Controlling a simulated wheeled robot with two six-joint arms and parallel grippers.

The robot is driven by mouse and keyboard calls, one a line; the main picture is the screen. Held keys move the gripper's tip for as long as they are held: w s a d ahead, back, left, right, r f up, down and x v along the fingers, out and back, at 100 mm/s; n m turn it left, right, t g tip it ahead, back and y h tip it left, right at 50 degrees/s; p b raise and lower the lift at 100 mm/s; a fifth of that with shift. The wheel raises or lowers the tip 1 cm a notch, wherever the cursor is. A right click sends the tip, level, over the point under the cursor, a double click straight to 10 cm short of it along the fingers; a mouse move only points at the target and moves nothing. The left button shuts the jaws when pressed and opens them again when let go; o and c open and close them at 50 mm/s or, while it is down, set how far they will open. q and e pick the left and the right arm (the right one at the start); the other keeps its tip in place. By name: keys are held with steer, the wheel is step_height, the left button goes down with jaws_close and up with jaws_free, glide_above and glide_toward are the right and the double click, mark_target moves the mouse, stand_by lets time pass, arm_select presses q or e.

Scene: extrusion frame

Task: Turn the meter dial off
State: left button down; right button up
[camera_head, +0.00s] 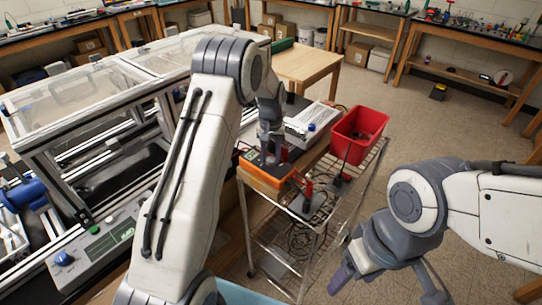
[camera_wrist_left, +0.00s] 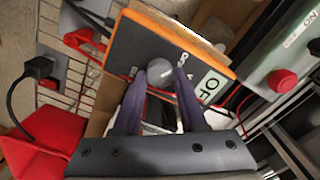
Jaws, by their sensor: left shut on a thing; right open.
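The meter is an orange-edged box with a dark face (camera_head: 262,173) on the wire cart in the head view. In the left wrist view the meter (camera_wrist_left: 135,48) fills the upper middle, with its round grey dial (camera_wrist_left: 158,71) and a white label reading "OF", partly covered. My left gripper (camera_head: 270,152) is over the meter. In the left wrist view its two purple fingers (camera_wrist_left: 160,78) are shut on the dial, one on each side. My right gripper (camera_head: 388,284) is open and empty, right of the cart in the head view.
A red bin (camera_head: 358,134) stands at the back of the cart (camera_head: 335,218). Red-and-black probes and cables lie near the meter. A framed machine (camera_head: 100,125) stands to the left. Open floor lies to the right. A red button (camera_wrist_left: 283,80) shows in the left wrist view.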

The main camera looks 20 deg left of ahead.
mark_target(271, 158)
stand_by(0.5)
arm_select(q)
steer(key=shift+c, duration=2.3)
jaws_free()
steer(key=shift+r+b, duration=0.3)
steer(key=shift+r, duration=0.25)
step_height(271, 158, up, 10)
steer(key=b, duration=0.2)
steer(key=shift+f, duration=0.25)
